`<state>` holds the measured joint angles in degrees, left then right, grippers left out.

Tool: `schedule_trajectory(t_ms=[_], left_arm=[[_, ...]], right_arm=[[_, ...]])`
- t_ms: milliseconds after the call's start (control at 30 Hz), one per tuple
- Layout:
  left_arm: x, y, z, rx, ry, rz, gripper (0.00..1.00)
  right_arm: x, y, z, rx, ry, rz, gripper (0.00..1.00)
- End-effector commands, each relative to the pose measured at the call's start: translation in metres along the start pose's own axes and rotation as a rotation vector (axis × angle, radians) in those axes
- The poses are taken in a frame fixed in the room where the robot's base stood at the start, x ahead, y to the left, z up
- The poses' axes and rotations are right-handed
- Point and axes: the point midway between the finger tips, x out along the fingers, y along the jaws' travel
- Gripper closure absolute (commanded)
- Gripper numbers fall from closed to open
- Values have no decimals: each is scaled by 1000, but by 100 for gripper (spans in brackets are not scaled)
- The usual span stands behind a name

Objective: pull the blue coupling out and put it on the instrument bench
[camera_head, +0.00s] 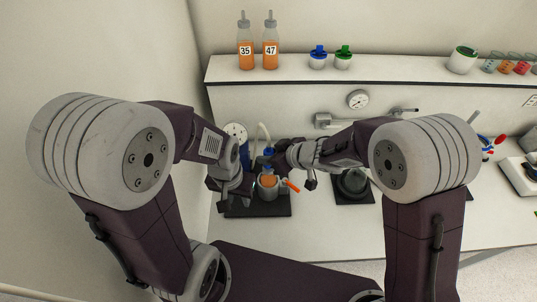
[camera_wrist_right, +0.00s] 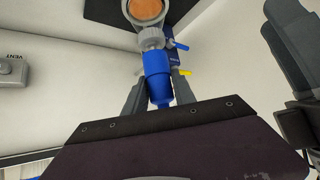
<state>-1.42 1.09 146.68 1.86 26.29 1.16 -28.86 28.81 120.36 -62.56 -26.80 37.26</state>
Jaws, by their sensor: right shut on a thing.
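The blue coupling (camera_wrist_right: 158,78) stands out between the two fingers of my right gripper (camera_wrist_right: 159,92) in the right wrist view. My right gripper is shut on it. Its far end meets a grey fitting (camera_wrist_right: 152,38) in front of a vessel of orange juice (camera_wrist_right: 146,10); I cannot tell if they are still joined. In the head view my right gripper (camera_head: 274,161) reaches in from the right, above the juice vessel (camera_head: 268,182), and mostly hides the coupling. My left gripper (camera_head: 232,188) is low beside the vessel's left side; its fingertips are not clear.
The vessel stands on a dark mat (camera_head: 262,208) on the white instrument bench (camera_head: 325,222). A second dark mat (camera_head: 352,196) lies to the right. The shelf (camera_head: 400,71) behind holds two bottles (camera_head: 270,48) and lidded cups.

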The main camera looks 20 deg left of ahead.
Motion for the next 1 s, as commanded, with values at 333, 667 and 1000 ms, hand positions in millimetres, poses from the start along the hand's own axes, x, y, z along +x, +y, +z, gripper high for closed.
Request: schedule_trajectory(t_ms=[333, 667, 1000], left_arm=[[-16, 0, -2, 0, 0, 0, 66], [-32, 1, -3, 0, 0, 0, 66], [-32, 1, -3, 0, 0, 0, 66]], right_arm=[[-10, 0, -12, 1, 1, 0, 100], [-20, 0, -23, 0, 1, 0, 100], [-19, 0, -22, 0, 0, 0, 100]])
